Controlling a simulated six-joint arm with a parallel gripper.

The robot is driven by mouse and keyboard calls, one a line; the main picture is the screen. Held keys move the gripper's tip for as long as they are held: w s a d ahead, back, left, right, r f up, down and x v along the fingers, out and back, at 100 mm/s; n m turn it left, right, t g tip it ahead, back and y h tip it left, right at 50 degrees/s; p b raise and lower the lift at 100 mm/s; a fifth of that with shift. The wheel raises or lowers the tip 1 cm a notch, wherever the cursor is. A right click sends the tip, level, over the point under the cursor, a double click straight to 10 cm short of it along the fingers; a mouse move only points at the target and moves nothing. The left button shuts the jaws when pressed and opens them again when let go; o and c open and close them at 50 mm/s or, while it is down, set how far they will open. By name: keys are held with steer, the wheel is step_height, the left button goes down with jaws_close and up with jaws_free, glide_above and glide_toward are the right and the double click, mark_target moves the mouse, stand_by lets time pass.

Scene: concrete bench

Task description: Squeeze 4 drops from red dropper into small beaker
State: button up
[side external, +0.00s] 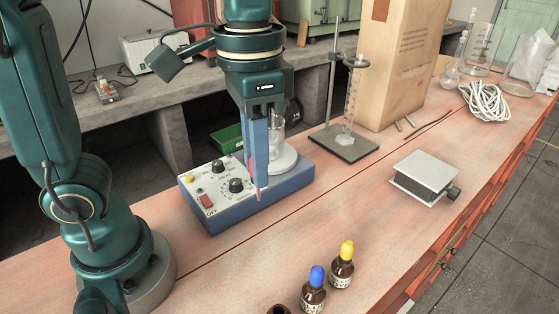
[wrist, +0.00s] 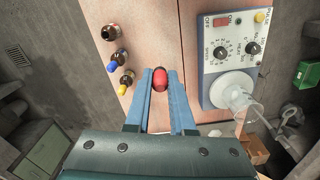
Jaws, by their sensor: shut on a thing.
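My gripper (side external: 257,182) points down and is shut on the red dropper (wrist: 160,79). Its red bulb shows between my blue fingers (wrist: 160,95) in the wrist view. No drop is visible.
The blue stirrer box (side external: 243,209) has knobs and a red switch. An open brown bottle (wrist: 110,32) stands near blue-capped (side external: 313,288) and yellow-capped (side external: 342,264) bottles. A lab jack (side external: 424,177), a stand with a glass cylinder (side external: 351,105) and a cardboard box (side external: 402,65) are right.

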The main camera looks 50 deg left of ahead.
steer(key=shift+r, duration=1.8)
steer(key=w+a+f+n, duration=0.3)
steer(key=w+a+f, duration=0.2)
steer(key=a, duration=0.5)
steer(key=w+a+r+m+t, duration=0.1)
steer(key=w+a+r+m, duration=0.1)
steer(key=m, duration=0.8)
steer(key=w+a+r+m+t, duration=0.1)
steer(key=w+a+r+m, duration=0.2)
steer(key=m, duration=0.8)
steer(key=w+a, duration=0.2)
steer(key=shift+w+r, duration=0.2)
steer(key=shift+w, duration=0.2)
steer(key=shift+f, duration=1.05)
